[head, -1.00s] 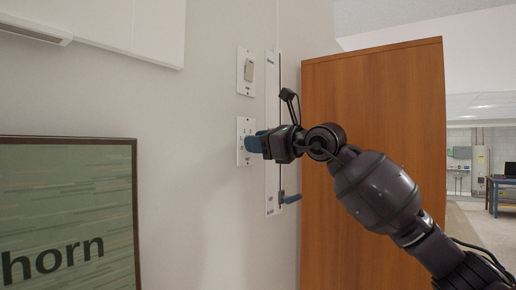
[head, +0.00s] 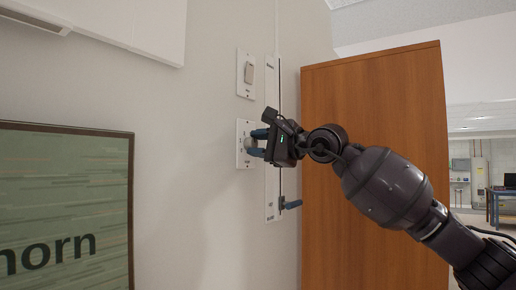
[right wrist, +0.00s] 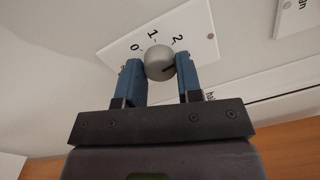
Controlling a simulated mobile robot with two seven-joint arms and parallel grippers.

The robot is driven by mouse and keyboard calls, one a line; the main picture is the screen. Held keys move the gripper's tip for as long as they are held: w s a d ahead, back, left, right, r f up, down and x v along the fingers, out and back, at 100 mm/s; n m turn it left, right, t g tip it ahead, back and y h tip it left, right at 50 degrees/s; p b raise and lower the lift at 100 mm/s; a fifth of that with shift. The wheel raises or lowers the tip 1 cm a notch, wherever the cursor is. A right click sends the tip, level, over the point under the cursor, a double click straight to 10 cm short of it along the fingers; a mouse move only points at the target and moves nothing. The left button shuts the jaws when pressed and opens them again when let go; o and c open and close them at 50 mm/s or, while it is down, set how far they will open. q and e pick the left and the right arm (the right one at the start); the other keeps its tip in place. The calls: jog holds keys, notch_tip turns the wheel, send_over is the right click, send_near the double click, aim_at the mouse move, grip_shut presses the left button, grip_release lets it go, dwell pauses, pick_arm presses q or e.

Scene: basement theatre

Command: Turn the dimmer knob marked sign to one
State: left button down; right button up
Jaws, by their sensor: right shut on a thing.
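The dimmer knob (right wrist: 159,62) is a grey round knob on a white wall plate (right wrist: 110,52) marked 0, 1 and 2. A dark line on the knob runs toward its right side in the right wrist view, below the 2. My right gripper (right wrist: 160,78) is shut on the knob, one blue finger on each side. In the head view the right gripper (head: 262,143) reaches the plate (head: 241,131) from the right, its fingers above and below the knob (head: 251,145). The plate's name is not readable. My left gripper is out of view.
A white switch plate (head: 245,86) sits above the dimmer. A wooden cabinet (head: 372,100) stands behind my right arm. A framed green picture (head: 66,200) is at left.

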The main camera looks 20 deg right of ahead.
jog(key=shift+n, duration=1)
jog(key=n, duration=0.2)
jog(key=shift+n+b, duration=0.4)
jog(key=n, duration=0.3)
jog(key=shift+f+n+b, duration=0.1)
jog(key=shift+n+b, duration=0.2)
jog(key=shift+n, duration=0.1)
jog(key=shift+n+b, duration=0.35)
jog(key=shift+n, duration=1.95)
jog(key=o, duration=0.9)
jog(key=shift+o, duration=0.2)
